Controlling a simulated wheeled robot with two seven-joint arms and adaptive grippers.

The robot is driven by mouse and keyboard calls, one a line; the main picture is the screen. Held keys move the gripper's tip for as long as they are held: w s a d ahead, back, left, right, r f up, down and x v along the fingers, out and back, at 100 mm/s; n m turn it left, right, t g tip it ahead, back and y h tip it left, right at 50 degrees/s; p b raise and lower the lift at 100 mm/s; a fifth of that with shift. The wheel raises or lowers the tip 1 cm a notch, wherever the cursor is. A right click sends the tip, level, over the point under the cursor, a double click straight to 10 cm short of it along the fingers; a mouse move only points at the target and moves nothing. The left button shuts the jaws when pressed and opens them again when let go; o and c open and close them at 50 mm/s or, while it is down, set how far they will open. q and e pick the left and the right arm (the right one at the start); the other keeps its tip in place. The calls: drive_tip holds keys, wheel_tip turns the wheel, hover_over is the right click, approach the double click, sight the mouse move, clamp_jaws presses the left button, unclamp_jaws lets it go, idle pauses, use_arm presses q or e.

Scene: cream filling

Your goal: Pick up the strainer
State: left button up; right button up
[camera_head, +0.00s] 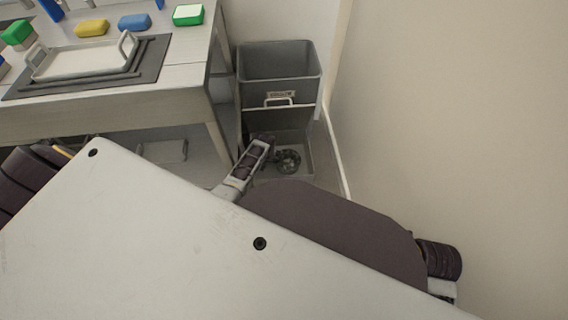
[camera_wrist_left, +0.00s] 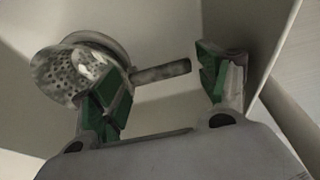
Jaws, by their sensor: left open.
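In the left wrist view my left gripper (camera_wrist_left: 160,88) is open, with green pads. The handle's stretch lies between the fingers in that picture; whether it touches a finger I cannot tell. The left finger covers part of the bowl. My right gripper is not in view.
The wall (camera_head: 450,110) is close on the right. A table (camera_head: 120,100) at left bears a tray (camera_head: 45,75) and coloured boxes. My own body hides much of the lower picture.

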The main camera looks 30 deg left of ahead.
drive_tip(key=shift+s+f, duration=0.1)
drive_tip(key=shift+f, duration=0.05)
use_arm(q)
drive_tip(key=c, duration=1.1)
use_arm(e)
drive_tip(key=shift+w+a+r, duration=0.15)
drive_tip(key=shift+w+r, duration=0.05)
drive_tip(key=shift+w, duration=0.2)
use_arm(q)
drive_tip(key=shift+r, duration=0.1)
drive_tip(key=shift+r, duration=0.35)
drive_tip(key=shift+r+p, duration=0.6)
drive_tip(key=shift+r, duration=0.1)
wheel_tip(320, 180, up, 8)
drive_tip(key=p, duration=0.3)
drive_tip(key=shift+p, duration=0.3)
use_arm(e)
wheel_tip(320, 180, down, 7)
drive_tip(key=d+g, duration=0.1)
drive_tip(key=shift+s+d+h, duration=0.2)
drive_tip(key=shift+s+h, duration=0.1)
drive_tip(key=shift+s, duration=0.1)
use_arm(q)
drive_tip(key=shift+f, duration=0.1)
